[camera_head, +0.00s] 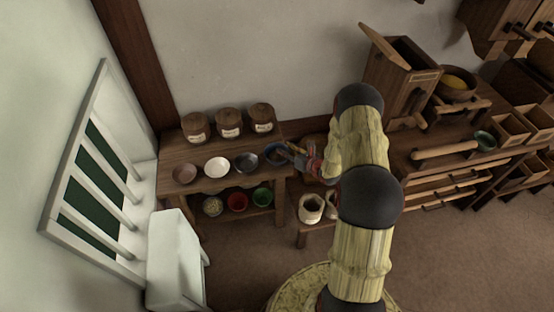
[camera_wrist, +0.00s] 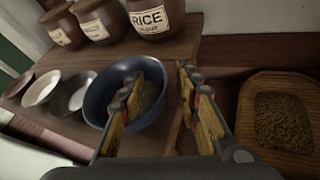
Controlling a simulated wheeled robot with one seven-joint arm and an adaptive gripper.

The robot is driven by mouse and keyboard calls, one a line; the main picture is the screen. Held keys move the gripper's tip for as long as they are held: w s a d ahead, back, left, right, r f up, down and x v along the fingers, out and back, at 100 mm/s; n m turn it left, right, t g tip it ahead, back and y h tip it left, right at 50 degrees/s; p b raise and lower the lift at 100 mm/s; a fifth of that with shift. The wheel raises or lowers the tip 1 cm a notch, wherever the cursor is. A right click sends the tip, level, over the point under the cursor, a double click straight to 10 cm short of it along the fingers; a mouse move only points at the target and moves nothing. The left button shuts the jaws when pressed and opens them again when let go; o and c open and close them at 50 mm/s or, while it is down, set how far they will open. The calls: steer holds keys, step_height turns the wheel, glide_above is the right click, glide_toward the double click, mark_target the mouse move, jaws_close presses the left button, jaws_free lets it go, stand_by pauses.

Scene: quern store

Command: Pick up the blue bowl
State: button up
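The blue bowl (camera_wrist: 101,93) stands on the wooden side table, below the jar marked RICE in the wrist view. In the head view the blue bowl (camera_head: 273,158) is at the right end of a row of bowls, partly hidden by my gripper (camera_head: 292,152). In the wrist view my gripper (camera_wrist: 161,80) is open at the bowl's right rim. Its left finger appears over the bowl's inside and its right finger outside the rim. I cannot tell whether either finger touches the bowl. Nothing is between the fingers except perhaps the rim.
The side table (camera_head: 176,152) also holds a brown bowl (camera_head: 185,174), a white bowl (camera_head: 216,167), a grey bowl (camera_head: 245,162) and lidded jars (camera_head: 229,121) along the back. A lower shelf holds more bowls. In the wrist view a wooden tray of grain (camera_wrist: 245,105) lies to the right.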

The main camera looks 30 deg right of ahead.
steer(key=shift+w, duration=0.25)
steer(key=shift+c, duration=0.2)
steer(key=shift+c, duration=1.2)
jaws_close()
